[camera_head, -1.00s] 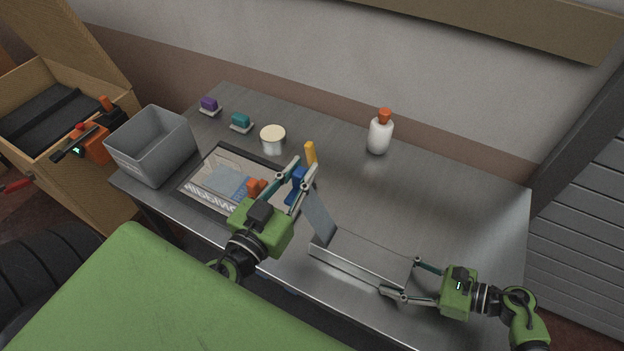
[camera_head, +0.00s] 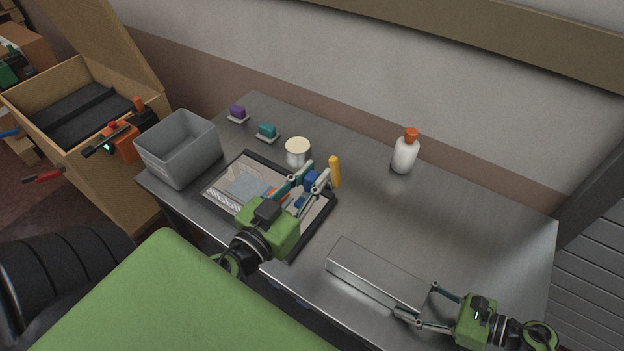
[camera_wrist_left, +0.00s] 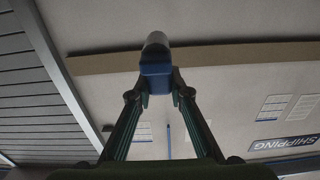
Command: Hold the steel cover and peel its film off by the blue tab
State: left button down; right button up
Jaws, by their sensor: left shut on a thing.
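The steel cover (camera_head: 372,273) is a long grey box shape lying at the front right of the table. My right gripper (camera_head: 416,301) is shut across its right end. My left gripper (camera_head: 317,172) is shut on the blue tab (camera_head: 312,179), away from the cover, above the dark-framed mat. The left wrist view shows the blue tab (camera_wrist_left: 157,72) between the fingertips, with a short pale grey piece (camera_wrist_left: 156,42) beyond it, perhaps film. No film shows on the cover's left end in the head view.
A grey bin (camera_head: 180,150) stands at the table's left end. The mat (camera_head: 240,158) lies beside it. The right rear is clear.

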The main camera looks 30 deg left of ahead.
jog(key=o, duration=0.4)
jog(key=shift+d+f, duration=0.1)
jog(key=shift+f, duration=0.05)
jog(key=v, duration=1.2)
jog(key=shift+d, duration=0.15)
